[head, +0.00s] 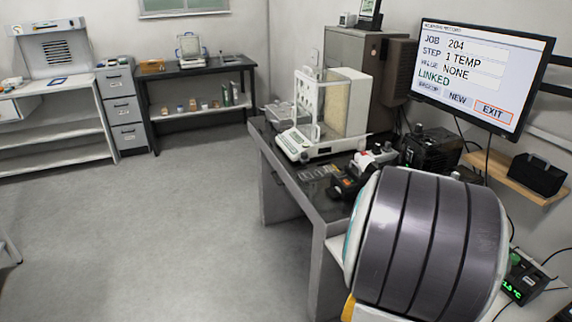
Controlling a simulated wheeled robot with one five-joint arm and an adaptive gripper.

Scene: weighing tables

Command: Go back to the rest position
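A large dark, banded part of my arm fills the lower right of the head view, over the near end of the weighing table (279,164). I cannot make out my gripper in this view, so its fingers and anything in them are not shown. A wall screen (479,76) reads job 204, step 1 TEMP, value NONE, LINKED, with NEW and EXIT buttons. A balance with a clear draft shield (309,107) stands on the table. A small device with a green temperature display (521,281) sits at the lower right, beside my arm.
Small black-and-red items (345,187) and a black box-shaped device (432,148) crowd the table beyond my arm. A wall shelf (530,181) holds a black case. A dark bench (204,70) and drawers (121,107) stand at the back. The grey floor (170,220) is clear.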

